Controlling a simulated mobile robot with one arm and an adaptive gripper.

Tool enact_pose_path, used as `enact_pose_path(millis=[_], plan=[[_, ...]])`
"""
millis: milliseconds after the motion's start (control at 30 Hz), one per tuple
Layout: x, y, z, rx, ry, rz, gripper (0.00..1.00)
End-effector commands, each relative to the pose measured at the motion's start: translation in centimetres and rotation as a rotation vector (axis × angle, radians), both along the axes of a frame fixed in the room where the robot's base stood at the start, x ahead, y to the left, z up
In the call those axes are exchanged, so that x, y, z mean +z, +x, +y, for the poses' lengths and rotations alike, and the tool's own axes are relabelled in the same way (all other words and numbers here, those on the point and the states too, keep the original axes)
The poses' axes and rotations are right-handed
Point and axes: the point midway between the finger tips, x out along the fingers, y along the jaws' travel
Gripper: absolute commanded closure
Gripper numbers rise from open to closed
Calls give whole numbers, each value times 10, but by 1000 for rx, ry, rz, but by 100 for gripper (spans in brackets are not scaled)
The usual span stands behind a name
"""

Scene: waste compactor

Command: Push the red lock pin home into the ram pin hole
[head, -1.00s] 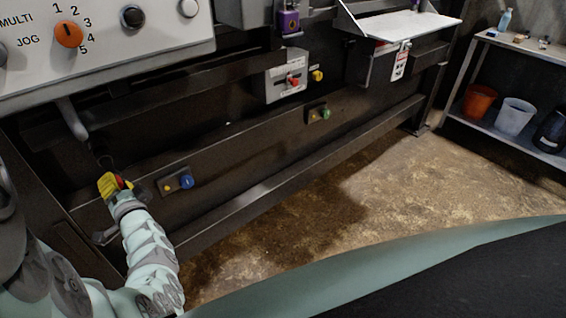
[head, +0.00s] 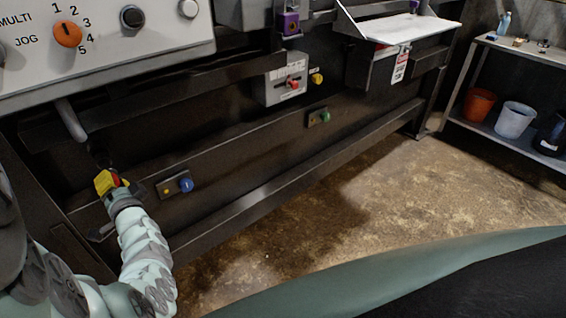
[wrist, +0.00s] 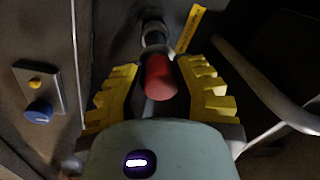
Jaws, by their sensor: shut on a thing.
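The red lock pin (wrist: 160,78) is between the yellow-padded fingers of my gripper (wrist: 162,92) in the wrist view. My gripper is shut on it. A grey metal shaft or collar (wrist: 154,38) lies in line with the pin's far end, close to the dark machine. The ram pin hole itself is not clearly visible, and I cannot tell how deep the pin sits. In the head view my gripper (head: 107,183) is at the lower left by the machine's frame, with a bit of red showing between the fingers.
A plate with a blue button (head: 186,185) and a yellow one is just right of my gripper. A yellow label (wrist: 190,28) is beside the shaft. A grey curved handle (head: 70,120) hangs above. The concrete floor (head: 330,215) is open to the right.

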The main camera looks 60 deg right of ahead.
Motion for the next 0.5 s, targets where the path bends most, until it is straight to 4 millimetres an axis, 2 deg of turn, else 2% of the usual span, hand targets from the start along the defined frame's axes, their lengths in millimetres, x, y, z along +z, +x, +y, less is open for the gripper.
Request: enact_pose_path(millis=[500], plan=[[1, 10, -3, 0, -1, -3, 100]])
